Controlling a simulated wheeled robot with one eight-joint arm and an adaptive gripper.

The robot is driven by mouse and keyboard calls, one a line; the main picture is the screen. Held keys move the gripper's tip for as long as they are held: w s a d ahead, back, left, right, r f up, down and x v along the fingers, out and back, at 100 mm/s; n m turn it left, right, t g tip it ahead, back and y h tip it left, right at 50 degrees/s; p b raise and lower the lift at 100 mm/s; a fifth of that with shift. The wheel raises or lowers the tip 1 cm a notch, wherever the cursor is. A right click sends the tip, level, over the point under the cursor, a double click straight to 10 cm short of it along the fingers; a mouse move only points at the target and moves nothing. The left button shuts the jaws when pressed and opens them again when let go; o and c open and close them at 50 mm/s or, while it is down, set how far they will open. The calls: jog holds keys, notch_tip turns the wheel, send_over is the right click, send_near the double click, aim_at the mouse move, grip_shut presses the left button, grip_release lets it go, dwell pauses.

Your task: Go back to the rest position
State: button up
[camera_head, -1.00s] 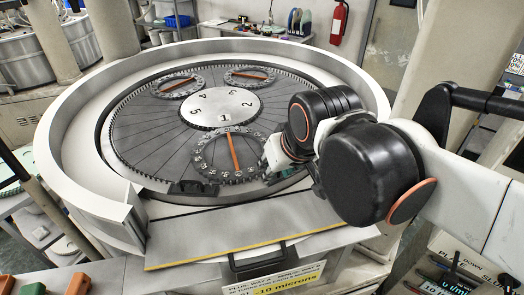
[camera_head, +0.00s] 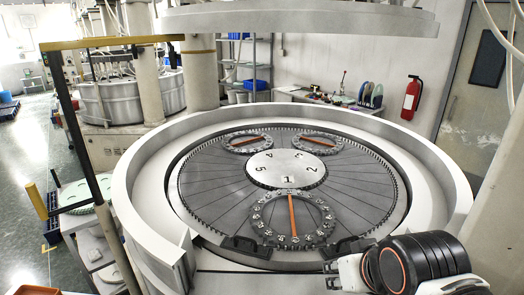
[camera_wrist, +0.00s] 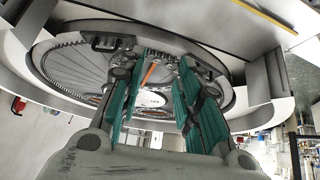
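My gripper (camera_wrist: 165,65) shows in the wrist view with its teal fingers spread apart. Nothing is held between them; the lapping machine is seen beyond. In the head view my arm is at the lower right, and my gripper (camera_head: 337,272) is partly hidden at the front right edge of the machine. The lapping plate (camera_head: 225,205) is a large dark grooved disc with a numbered centre disc (camera_head: 270,168). Three toothed carrier rings lie on it, each with an orange strip; the nearest ring (camera_head: 265,228) is at the front.
A pale raised rim (camera_head: 140,205) surrounds the plate. Two dark handles, one of them the left handle (camera_head: 246,246), sit at its front edge. A large round upper plate (camera_head: 300,20) hangs above. A post (camera_head: 95,165) stands at left. A fire extinguisher (camera_head: 411,98) hangs on the back wall.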

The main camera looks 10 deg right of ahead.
notch_tip(320, 180, down, 20)
jog(key=b, duration=1.8)
jog(key=shift+r, duration=0.2)
